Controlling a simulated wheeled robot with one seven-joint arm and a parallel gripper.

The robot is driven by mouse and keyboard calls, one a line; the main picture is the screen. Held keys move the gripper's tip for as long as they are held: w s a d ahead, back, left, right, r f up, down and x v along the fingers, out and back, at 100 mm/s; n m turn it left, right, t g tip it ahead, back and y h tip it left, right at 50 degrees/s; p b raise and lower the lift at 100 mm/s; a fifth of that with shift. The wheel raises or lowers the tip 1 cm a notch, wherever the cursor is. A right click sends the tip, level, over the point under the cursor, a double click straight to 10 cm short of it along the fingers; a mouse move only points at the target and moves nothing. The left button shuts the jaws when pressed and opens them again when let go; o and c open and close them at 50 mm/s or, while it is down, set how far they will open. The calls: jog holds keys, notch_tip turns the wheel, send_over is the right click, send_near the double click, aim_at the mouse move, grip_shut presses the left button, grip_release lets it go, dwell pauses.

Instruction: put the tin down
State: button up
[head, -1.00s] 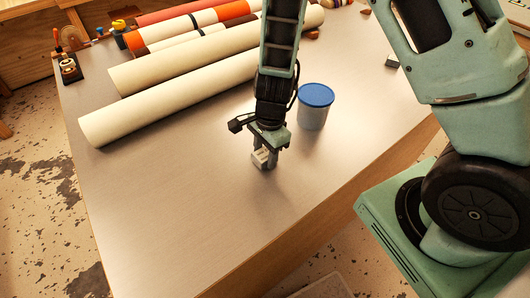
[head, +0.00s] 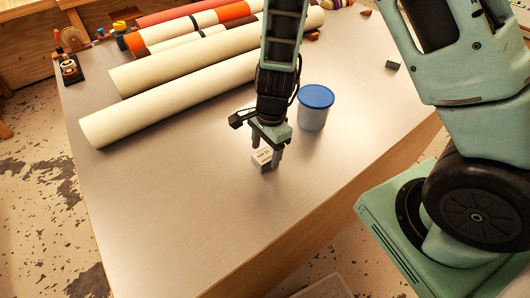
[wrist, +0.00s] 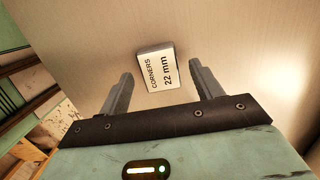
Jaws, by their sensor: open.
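The tin (head: 262,159) is a small pale box with a white label on top. It sits on the grey table top (head: 210,215) below my gripper (head: 268,155). In the wrist view the tin's label (wrist: 157,71) reads "CORNERS 22 mm". My gripper also shows in the wrist view (wrist: 160,80), with its two fingers spread wide. The tin lies between and beyond the fingertips, with a gap on each side. Nothing is held.
A grey tub with a blue lid (head: 313,108) stands close on the right. Long cream rolls (head: 170,105) and an orange-and-white roll (head: 205,20) lie behind. A small dark block (head: 393,64) is at the right edge. The front of the table is clear.

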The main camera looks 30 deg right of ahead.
aim_at(269, 154)
notch_tip(269, 154, up, 10)
jog(key=d+p, duration=0.1)
jog(key=s+a+r+n, duration=0.4)
jog(key=s+r+n, duration=0.1)
jog(key=s+n, duration=0.4)
jog(key=s+a+r+n, duration=0.3)
jog(key=s+r+n, duration=0.3)
jog(key=n, duration=0.8)
jog(key=s, duration=0.3)
jog(key=shift+a+r+n+h, duration=0.3)
jog(key=shift+a+h, duration=0.05)
jog(key=shift+h, duration=0.05)
